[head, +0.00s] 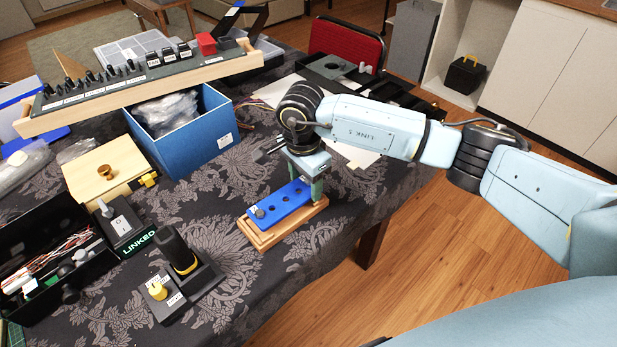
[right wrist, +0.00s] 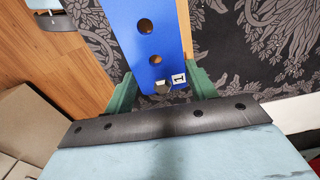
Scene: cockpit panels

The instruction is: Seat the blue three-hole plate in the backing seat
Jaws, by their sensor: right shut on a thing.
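The blue plate (head: 282,204) lies lengthwise over the wooden backing seat (head: 286,228) near the table edge. Dark holes and a grey knob at its left end show in the head view. My right gripper (head: 306,186) comes down at the plate's right end, shut on it. In the right wrist view, the blue plate (right wrist: 152,40) runs between the green fingers of my right gripper (right wrist: 162,92), with a dark stud and a white "1" label near them. The plate covers most of the seat, so I cannot tell whether it rests inside or just above. My left gripper is not in view.
A blue bin (head: 190,135) with plastic bags stands behind the seat. A black joystick box (head: 180,280) and a switch box (head: 122,222) stand to the left. A red chair (head: 347,55) is behind the table. Patterned cloth around the seat is mostly clear.

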